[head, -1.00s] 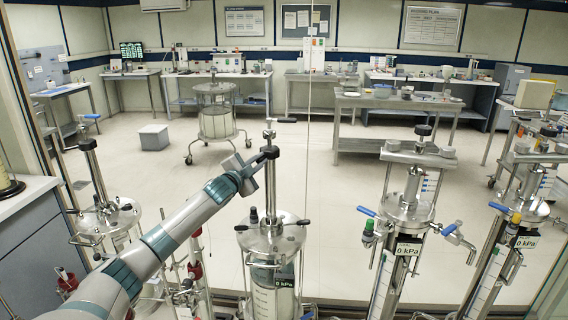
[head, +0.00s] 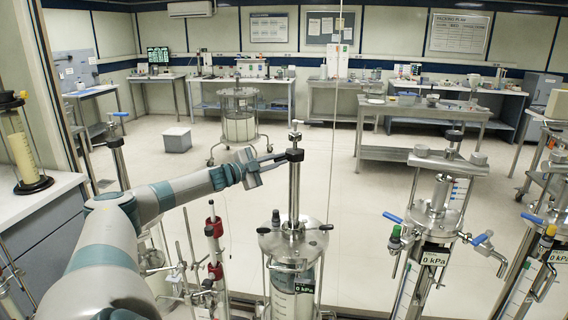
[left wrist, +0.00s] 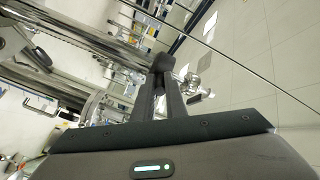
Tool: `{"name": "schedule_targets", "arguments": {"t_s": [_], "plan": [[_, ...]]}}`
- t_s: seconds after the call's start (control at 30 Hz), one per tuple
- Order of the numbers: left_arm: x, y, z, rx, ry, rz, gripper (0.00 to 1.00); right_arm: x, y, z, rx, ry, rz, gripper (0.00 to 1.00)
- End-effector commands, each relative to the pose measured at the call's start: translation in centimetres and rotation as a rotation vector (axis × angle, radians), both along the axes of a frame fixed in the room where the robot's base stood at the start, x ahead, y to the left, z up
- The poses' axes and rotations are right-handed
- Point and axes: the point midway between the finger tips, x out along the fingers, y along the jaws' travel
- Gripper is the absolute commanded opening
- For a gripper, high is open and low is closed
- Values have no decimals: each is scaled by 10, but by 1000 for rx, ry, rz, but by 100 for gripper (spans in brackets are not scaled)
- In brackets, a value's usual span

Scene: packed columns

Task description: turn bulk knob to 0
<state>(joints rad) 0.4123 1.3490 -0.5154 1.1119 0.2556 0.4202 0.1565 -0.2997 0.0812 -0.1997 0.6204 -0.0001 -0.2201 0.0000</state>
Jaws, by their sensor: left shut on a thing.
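The nearest packed column (head: 290,245) stands upright in the head view, with a metal lid and a tall central stem. A black collar-like knob (head: 295,155) sits near the top of this stem, under a small pale cap. My left gripper (head: 283,157) reaches it from the left, its fingers shut on the knob. In the left wrist view the dark fingers (left wrist: 162,88) meet at a dark piece (left wrist: 163,62). A small black knob (head: 276,216) stands on the lid. No bulk label or knob scale is readable. My right gripper is out of view.
Another column (head: 430,215) with a green-topped valve and a 0 kPa display stands to the right. A stand with red clamps (head: 213,228) is left of the nearest column. A glass panel edge rises behind. Open floor (head: 340,190) lies beyond, with benches farther back.

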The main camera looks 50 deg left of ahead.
Motion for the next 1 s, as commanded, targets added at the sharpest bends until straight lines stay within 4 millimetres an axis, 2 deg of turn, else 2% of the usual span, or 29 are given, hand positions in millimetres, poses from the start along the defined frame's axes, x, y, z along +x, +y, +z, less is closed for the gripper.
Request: {"name": "schedule_targets", "arguments": {"t_s": [0.03,0.77,0.8,0.87,1.0], "plan": [[0,4,6,1,-9,-7,0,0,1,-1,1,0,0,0],[-3,7,5,-1,-8,-62,0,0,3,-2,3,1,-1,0],[-3,7,5,-1,-8,-62,14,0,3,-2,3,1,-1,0],[-3,7,5,-1,-8,-62,28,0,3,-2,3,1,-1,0],[-3,7,3,-1,-4,-62,30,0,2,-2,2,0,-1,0]]}}
